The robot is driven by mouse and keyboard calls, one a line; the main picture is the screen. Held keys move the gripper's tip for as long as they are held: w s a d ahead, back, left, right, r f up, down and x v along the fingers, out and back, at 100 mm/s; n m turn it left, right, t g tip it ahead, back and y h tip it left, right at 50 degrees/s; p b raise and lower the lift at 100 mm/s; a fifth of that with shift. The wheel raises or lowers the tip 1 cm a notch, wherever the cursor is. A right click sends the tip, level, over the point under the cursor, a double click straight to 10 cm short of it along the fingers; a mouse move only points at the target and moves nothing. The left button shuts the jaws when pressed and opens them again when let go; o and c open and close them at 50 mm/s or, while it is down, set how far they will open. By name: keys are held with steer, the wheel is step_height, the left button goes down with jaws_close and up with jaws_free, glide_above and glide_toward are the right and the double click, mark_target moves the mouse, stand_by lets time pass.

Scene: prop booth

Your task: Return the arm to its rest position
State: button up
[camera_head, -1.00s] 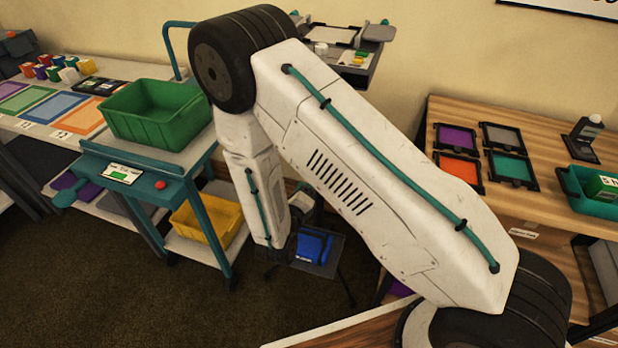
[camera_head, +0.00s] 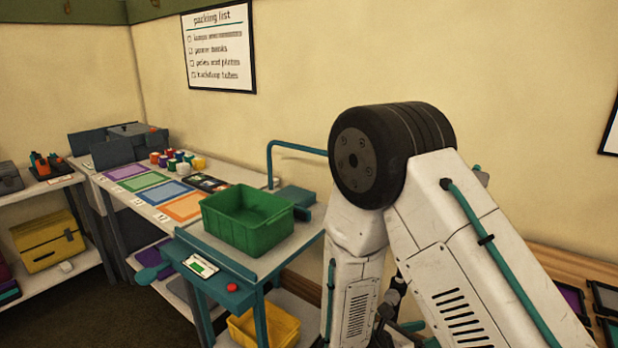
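My white arm (camera_head: 440,250) with its black elbow joint (camera_head: 385,145) fills the right side of the view. The arm is folded at the elbow, its upper link running to the lower right and its forearm (camera_head: 352,265) hanging down to the bottom edge. My gripper cannot be made out; the forearm's lower end runs out of the picture. Whether it holds anything does not show. Some small dark and grey parts show between the two links, too covered to name.
A green bin (camera_head: 245,222) stands on a teal-framed cart (camera_head: 228,262) left of the arm, with a yellow bin (camera_head: 268,330) below. A bench behind holds coloured mats (camera_head: 152,182) and several small cups. A wooden table (camera_head: 560,262) shows at right. Dark floor is open at lower left.

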steer(key=s+r+m+g+y, duration=0.2)
steer(key=s+r+m+y, duration=0.6)
steer(key=r+m, duration=0.5)
steer(key=s+r+m+g+y, duration=0.1)
steer(key=s+r+m+y, duration=0.7)
steer(key=s+r+m, duration=0.5)
steer(key=shift+s+d+m+g, duration=0.25)
steer(key=shift+d+m+g, duration=0.1)
steer(key=shift+m+g, duration=0.05)
